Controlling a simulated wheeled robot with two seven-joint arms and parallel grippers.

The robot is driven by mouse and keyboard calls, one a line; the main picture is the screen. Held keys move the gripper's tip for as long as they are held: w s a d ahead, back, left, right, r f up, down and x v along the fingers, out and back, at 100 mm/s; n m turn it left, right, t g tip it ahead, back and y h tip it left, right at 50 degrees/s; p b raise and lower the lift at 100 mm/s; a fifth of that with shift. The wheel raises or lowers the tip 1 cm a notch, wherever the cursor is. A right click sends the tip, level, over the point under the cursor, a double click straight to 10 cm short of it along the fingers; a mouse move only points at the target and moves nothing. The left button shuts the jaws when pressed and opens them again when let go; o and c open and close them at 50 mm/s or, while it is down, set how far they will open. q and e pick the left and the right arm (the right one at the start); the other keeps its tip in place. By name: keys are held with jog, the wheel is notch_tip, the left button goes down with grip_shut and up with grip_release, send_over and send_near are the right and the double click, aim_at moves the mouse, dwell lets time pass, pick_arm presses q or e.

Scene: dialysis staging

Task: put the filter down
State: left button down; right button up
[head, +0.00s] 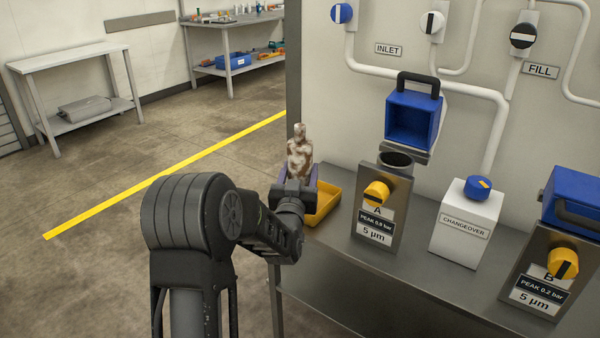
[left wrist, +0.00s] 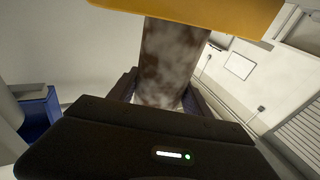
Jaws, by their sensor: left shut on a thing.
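The filter (head: 300,157), a brown-and-white stained cylinder with a narrow top, stands upright in my left gripper (head: 297,184). The gripper is shut on its lower part. In the left wrist view the stained filter (left wrist: 165,62) sits between the fingers. The yellow tray (head: 326,204) lies on the bench just behind and right of the gripper; my gripper hides part of it. I cannot tell whether the filter is over the tray. A yellow surface (left wrist: 205,10), likely the tray, crosses the top of the left wrist view. My right gripper is not in view.
Housing A (head: 378,222) stands right of the tray, its blue lid (head: 414,117) raised above a dark opening. The white changeover box (head: 465,229) and housing B (head: 537,275) stand farther right on the metal bench (head: 405,290). Pipes and valves line the wall.

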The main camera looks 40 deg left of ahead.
pick_arm(q)
jog(key=c, duration=0.9)
grip_release()
jog(key=shift+f, duration=0.1)
jog(key=o, duration=0.4)
jog(key=shift+o, duration=0.2)
jog(key=v, duration=1.2)
